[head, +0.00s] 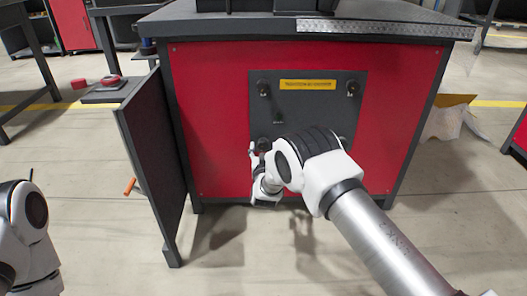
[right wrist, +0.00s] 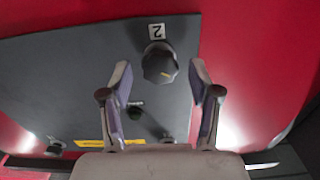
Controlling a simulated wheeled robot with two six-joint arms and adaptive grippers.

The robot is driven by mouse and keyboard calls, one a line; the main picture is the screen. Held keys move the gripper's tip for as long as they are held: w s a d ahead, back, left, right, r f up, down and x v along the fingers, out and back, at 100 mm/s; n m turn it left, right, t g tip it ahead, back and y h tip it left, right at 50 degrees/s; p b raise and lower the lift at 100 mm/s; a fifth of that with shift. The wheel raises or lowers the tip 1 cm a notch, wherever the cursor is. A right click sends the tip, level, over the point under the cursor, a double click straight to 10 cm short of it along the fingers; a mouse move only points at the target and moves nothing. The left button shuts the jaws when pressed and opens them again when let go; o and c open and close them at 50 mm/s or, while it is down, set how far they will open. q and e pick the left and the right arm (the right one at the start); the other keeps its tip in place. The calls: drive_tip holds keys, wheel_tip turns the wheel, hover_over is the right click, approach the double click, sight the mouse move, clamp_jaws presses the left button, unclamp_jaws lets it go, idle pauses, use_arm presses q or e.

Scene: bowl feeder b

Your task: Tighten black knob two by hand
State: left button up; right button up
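Black knob two (right wrist: 160,64) sits on the dark grey panel (right wrist: 60,80), beside a white label marked 2 (right wrist: 156,31) in the right wrist view. My right gripper (right wrist: 160,74) is open, its two fingers on either side of the knob, with a gap showing on both sides. In the head view my right gripper (head: 255,160) is at the panel's lower left, and my wrist covers much of that area. Of my left arm only white links show at the left edge; its gripper is out of view.
Upper black knobs (head: 263,88) (head: 352,89) and a small black lever (head: 278,117) are on the panel, with a yellow label (head: 307,85). An open dark door (head: 152,160) stands left of the red cabinet (head: 215,110). Cardboard (head: 447,115) lies at right.

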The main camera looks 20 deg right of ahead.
drive_tip(key=c, duration=1)
drive_tip(key=shift+r+n+p, duration=0.1)
drive_tip(key=shift+n+p, duration=0.3)
drive_tip(key=o, duration=1.1)
drive_tip(key=shift+o, duration=0.2)
drive_tip(key=v, duration=1.2)
